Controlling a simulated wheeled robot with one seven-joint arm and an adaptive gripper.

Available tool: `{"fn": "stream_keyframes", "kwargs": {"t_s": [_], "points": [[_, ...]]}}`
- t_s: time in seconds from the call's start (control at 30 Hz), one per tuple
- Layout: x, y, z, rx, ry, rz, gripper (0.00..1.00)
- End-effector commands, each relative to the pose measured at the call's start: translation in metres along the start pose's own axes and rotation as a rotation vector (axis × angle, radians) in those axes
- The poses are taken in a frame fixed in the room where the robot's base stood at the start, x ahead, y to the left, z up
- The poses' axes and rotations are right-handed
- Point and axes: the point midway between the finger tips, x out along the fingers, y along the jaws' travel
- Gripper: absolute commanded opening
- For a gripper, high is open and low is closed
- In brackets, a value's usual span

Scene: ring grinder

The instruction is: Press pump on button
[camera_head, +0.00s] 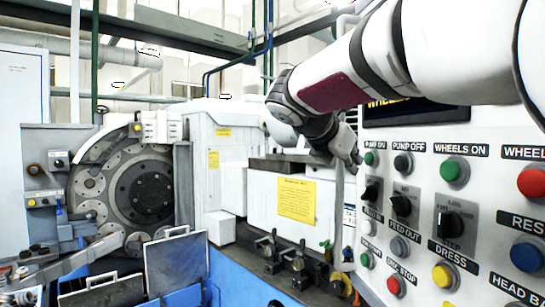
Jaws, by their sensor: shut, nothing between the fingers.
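The control panel (470,215) fills the right side of the view. The button's face shows.
A green wheels on button (454,170), a red button (532,181) and black selector knobs (455,227) crowd the panel. A white machine housing with a yellow notice (297,199) stands behind my gripper.

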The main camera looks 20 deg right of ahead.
Motion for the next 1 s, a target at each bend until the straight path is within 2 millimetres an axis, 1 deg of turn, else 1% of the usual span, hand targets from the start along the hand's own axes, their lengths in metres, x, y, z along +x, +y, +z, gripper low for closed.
{"fn": "stream_keyframes", "kwargs": {"t_s": [1.0], "points": [[0.0056, -0.0047, 0.0047, 0.001, 0.000, 0.000, 0.00]]}}
